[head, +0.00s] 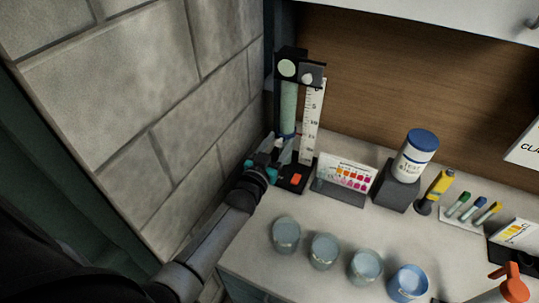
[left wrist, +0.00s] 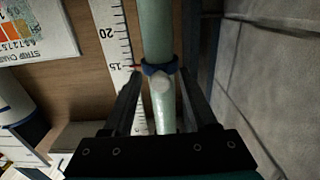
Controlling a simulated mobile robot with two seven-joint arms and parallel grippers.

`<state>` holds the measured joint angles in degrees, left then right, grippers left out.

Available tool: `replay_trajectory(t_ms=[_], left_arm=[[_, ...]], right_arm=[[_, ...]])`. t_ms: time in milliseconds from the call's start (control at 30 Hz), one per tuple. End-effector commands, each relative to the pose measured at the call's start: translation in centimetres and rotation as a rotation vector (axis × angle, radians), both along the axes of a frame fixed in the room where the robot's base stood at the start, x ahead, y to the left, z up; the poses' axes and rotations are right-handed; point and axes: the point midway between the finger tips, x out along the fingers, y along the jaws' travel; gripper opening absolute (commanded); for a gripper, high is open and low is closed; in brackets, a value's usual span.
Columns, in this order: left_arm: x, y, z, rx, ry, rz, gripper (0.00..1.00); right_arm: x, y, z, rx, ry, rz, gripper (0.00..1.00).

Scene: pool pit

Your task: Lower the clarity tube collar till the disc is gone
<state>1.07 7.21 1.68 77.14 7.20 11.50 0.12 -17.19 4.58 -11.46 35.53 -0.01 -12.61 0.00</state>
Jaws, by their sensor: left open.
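The clarity tube (head: 289,103), pale green, stands upright on a black stand in the left corner. A pale green round face (head: 287,67) shows in the black head at its top; I cannot tell whether this is the disc. My right gripper is not in view.
A stone wall (head: 150,90) stands close on the left. Right of the stand are a colour chart (head: 345,172), a blue-lidded tub (head: 414,157) on a dark block, and a yellow tool (head: 436,190). Several cups (head: 324,250) line the counter's front. Bare counter lies between.

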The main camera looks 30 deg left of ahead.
Motion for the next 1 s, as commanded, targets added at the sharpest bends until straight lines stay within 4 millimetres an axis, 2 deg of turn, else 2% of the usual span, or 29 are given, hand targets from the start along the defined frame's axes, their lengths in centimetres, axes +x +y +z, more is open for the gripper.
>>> replay_trajectory(t_ms=[167, 700, 1000], left_arm=[[-2.1, -0.1, -0.1, 0.000, 0.003, 0.000, 0.58], [-11.4, -0.6, -0.1, 0.000, 0.004, 0.001, 0.58], [-14.5, -0.8, -0.1, -0.001, 0.002, 0.000, 0.58]], right_arm=[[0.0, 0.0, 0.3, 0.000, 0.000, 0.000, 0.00], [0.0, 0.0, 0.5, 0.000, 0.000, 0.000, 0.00], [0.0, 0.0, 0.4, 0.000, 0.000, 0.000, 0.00]])
